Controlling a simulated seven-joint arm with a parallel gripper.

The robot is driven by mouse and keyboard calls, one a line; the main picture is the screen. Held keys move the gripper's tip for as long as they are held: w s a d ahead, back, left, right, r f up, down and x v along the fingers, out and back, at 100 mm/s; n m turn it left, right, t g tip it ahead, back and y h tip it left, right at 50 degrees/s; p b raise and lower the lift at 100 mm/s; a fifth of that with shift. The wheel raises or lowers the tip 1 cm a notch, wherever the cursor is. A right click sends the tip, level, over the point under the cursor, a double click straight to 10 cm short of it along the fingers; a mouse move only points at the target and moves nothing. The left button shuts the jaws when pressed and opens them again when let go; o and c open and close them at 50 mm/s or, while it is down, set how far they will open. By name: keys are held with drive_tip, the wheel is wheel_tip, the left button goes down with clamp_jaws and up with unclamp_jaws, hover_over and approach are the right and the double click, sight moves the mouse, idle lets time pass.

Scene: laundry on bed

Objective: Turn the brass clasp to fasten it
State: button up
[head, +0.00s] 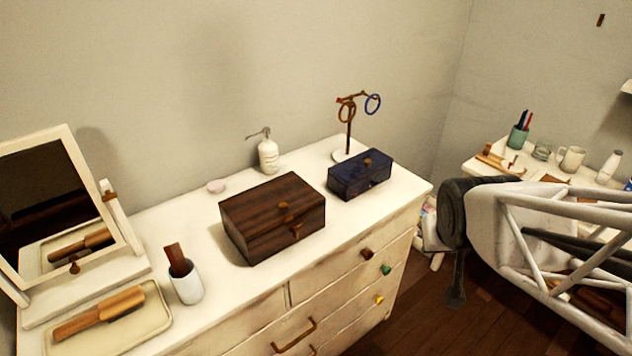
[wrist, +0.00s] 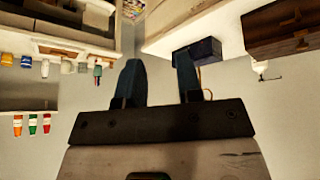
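A dark brown wooden box (head: 262,222) sits shut on the white dresser. Brass-coloured fittings show on it: a knob (head: 283,206) near the lid's front edge and a small clasp-like piece (head: 296,230) on the front. Its exact turn is too small to tell. A dark blue box (head: 350,180) with a brass knob (head: 367,162) stands to its right. In the wrist view, the brown box (wrist: 285,30) and blue box (wrist: 197,52) appear upside down at upper right. My gripper (wrist: 158,68) is open and empty, well away from both boxes, right of the dresser.
The dresser top (head: 190,220) also holds a tilting mirror (head: 60,200), a tray with a brush (head: 100,315), a white cup (head: 186,286), a pump bottle (head: 268,155) and a ring stand (head: 348,130). A second table (head: 480,172) with small items stands right. Space before the brown box is clear.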

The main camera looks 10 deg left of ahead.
drive_tip(key=w+a+f+n+t+y, duration=0.1)
drive_tip(key=w+a+f+n+t, duration=0.15)
drive_tip(key=w+a+f, duration=0.35)
drive_tip(key=n+t+y, duration=0.4)
drive_tip(key=n+y, duration=0.1)
drive_tip(key=y, duration=0.7)
approach(297, 233)
drive_tip(key=shift+x, duration=1.1)
drive_tip(key=shift+a, duration=0.1)
drive_tip(key=shift+x, duration=3.85)
